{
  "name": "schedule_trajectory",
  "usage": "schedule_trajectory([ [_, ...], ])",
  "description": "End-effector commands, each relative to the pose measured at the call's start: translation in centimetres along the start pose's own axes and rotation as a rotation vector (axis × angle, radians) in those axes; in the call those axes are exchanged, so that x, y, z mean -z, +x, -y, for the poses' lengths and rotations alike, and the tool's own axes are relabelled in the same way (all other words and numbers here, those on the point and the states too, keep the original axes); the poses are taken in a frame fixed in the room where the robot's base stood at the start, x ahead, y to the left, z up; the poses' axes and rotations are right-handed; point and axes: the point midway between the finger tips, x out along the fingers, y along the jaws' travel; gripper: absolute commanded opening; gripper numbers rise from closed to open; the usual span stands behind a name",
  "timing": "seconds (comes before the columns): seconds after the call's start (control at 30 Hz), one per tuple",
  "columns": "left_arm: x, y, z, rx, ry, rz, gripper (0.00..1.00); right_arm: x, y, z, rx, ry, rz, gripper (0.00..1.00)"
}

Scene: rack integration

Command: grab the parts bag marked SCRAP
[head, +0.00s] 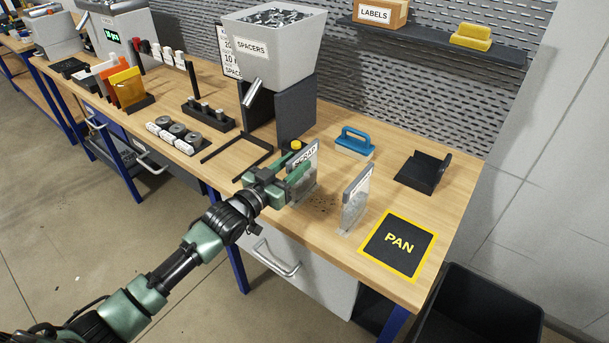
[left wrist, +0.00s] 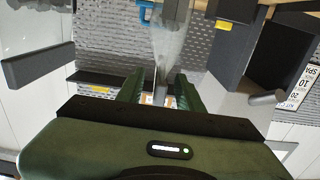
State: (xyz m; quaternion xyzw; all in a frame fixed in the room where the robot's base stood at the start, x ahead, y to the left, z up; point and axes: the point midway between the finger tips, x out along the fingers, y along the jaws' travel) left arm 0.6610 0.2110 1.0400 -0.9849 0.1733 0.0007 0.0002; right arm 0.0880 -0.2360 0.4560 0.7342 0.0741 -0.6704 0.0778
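A clear parts bag with a white label that seems to read SCRAP (head: 306,157) stands upright on the wooden bench. My left gripper (head: 297,168) is at this bag, with one green finger on each side of its upper part. In the left wrist view the fingers (left wrist: 160,86) are spread, and the clear bag (left wrist: 173,38) shows nearly edge-on between them with gaps visible. The fingers hide part of the bag and its label. A second clear bag (head: 354,203) stands to the right; its label is unreadable here. My right gripper is not in view.
The SPACERS hopper (head: 275,45) stands behind the left gripper. A blue-handled brush (head: 354,142) and a black holder (head: 423,173) lie farther back. The yellow-edged PAN mat (head: 385,262) is bare at front right. A black bin (head: 470,315) stands below the bench end.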

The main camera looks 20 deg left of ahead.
Motion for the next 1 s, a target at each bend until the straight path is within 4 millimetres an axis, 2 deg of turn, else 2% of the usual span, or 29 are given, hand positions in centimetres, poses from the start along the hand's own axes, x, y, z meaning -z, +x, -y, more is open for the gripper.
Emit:
schedule_trajectory([
  [0.1,0.5,1.9,-0.1,0.001,-0.001,-0.001,0.36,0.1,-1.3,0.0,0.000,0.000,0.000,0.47],
  [0.23,0.2,3.5,0.0,0.001,0.000,-0.001,0.36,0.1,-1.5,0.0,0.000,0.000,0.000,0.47],
  [0.53,0.0,4.1,-0.1,0.000,0.000,0.000,0.36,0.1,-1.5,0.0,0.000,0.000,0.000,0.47],
  [0.57,0.0,4.1,-0.1,0.000,0.000,0.000,0.31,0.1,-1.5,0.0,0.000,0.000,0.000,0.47],
  [0.67,0.0,4.1,-0.1,0.000,0.000,0.000,0.03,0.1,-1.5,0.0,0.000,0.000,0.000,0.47],
  [0.7,0.0,4.1,-0.1,0.000,0.000,0.000,0.00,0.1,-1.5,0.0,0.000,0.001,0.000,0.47],
  [1.0,-0.1,4.1,-0.1,0.000,0.000,0.001,0.00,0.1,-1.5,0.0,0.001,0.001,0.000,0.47],
])
